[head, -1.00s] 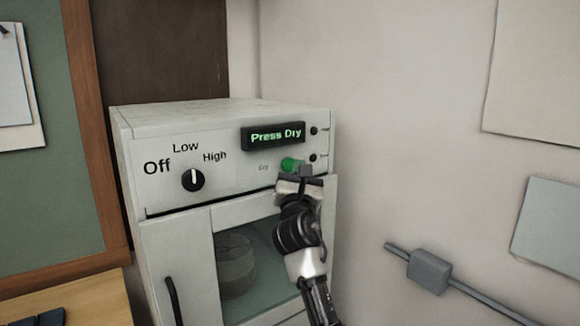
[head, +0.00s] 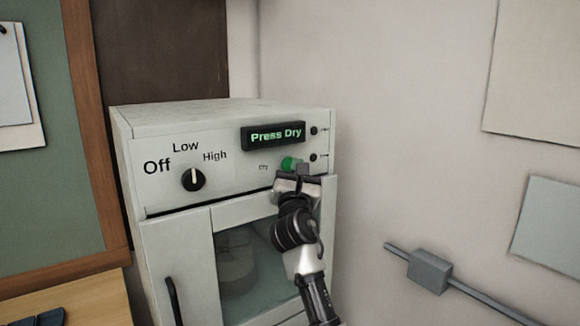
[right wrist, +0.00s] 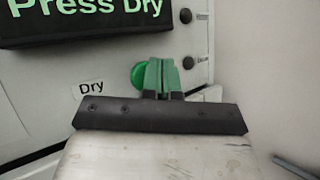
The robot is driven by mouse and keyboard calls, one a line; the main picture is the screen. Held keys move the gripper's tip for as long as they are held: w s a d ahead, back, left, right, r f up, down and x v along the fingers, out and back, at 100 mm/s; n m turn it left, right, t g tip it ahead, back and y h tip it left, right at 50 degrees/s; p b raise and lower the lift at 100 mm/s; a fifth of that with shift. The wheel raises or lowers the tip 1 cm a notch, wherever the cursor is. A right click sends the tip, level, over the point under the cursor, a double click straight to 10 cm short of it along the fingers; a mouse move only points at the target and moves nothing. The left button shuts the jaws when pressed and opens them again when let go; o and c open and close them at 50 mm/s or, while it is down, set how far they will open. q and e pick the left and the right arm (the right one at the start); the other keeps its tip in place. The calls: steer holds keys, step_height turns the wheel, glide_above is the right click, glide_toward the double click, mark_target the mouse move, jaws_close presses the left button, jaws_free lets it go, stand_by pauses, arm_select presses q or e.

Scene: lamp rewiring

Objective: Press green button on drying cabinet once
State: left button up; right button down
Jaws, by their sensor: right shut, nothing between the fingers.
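The white drying cabinet (head: 222,120) stands against the wall in the head view. Its round green button (head: 288,163) is at the right of the front panel, below a display (head: 273,136) reading "Press Dry". My right gripper (head: 303,170) is shut and empty, with its tips just right of the button. In the right wrist view, the closed tips (right wrist: 161,76) overlap the right part of the green button (right wrist: 138,77), beside the "Dry" label. I cannot tell whether they touch it. My left gripper is not in view.
A black dial (head: 193,180) marked Off, Low and High is left on the panel. Two small dark knobs (head: 314,157) sit at the right edge. The glass door (head: 250,265) shows a vessel inside. A grey wall box (head: 429,271) is to the right.

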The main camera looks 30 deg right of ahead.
steer(key=shift+w, duration=0.45)
stand_by(0.6)
steer(key=shift+s+r, duration=0.1)
steer(key=shift+s+p, duration=0.55)
steer(key=shift+s, duration=0.25)
steer(key=s+p, duration=0.2)
steer(key=s, duration=0.1)
steer(key=s+p, duration=0.1)
steer(key=s, duration=0.1)
steer(key=shift+d, duration=0.25)
stand_by(0.7)
